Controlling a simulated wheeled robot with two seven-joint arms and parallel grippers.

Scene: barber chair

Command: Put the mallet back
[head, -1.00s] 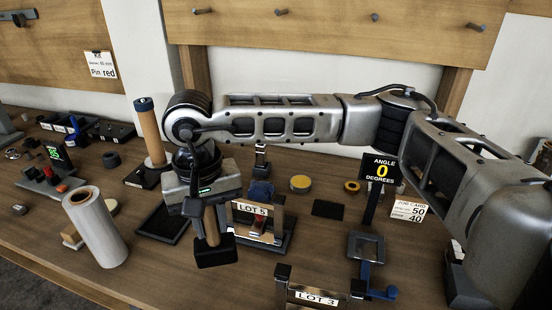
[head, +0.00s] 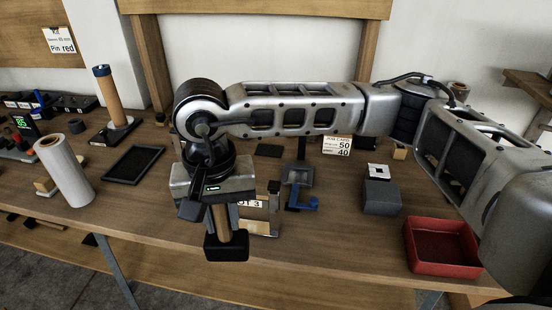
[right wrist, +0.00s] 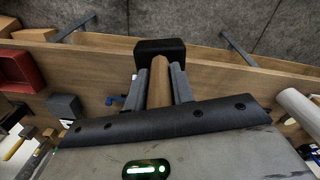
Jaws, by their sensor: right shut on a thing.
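The mallet has a light wooden handle and a black block head (head: 227,247). My right gripper (head: 220,205) is shut on its handle, with the head hanging down near the bench's front edge. In the right wrist view the handle (right wrist: 160,84) lies between the two grey fingers of my right gripper (right wrist: 163,85), and the black head (right wrist: 160,51) is beyond the fingertips. The gripper hides part of the handle and some of the bench behind it. My left gripper is not in view.
A LOT 3 stand (head: 262,222) is just behind the mallet. A red bin (head: 441,248) and a grey block (head: 381,197) are to the right. A shallow black tray (head: 134,165), white roll (head: 64,172) and upright wooden roller (head: 113,97) are left.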

